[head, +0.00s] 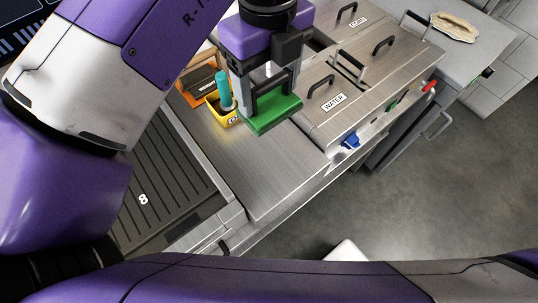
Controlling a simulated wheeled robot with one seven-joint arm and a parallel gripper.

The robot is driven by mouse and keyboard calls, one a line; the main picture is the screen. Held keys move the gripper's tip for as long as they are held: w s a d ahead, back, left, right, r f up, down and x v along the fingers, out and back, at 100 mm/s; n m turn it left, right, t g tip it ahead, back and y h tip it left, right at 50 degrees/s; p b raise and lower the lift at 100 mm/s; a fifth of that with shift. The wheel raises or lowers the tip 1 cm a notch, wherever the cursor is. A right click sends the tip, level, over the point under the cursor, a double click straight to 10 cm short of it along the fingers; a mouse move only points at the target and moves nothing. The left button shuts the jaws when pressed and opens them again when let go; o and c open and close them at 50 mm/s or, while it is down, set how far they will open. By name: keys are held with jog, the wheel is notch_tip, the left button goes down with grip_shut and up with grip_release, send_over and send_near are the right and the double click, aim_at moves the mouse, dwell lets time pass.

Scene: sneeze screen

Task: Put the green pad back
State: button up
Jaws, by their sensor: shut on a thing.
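The green pad (273,118) is a flat green block with a dark grey upright handle, seen in the head view near the top middle. My gripper (262,95) points down and is shut on the pad's handle. The pad appears to be over the steel counter (255,170), just right of a yellow tub (215,112). I cannot tell whether its underside touches the counter. My gripper hides part of the handle and what lies behind it.
A teal bottle-like item (224,90) stands in the yellow tub. An orange box (190,97) is behind. Steel lids with black handles, one labelled WATER (334,102), are at right. A ridged drainboard (150,180) marked 8 is at left. The front counter is clear.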

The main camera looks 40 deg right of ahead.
aim_at(269, 104)
notch_tip(269, 104, down, 19)
jog(key=shift+r+p, duration=0.1)
jog(key=shift+p, duration=0.2)
dwell(0.3)
jog(key=shift+f, duration=0.25)
jog(key=o, duration=1.4)
jog(key=shift+o, duration=0.2)
jog(key=shift+r, duration=0.15)
notch_tip(269, 104, up, 12)
jog(key=shift+r, duration=0.1)
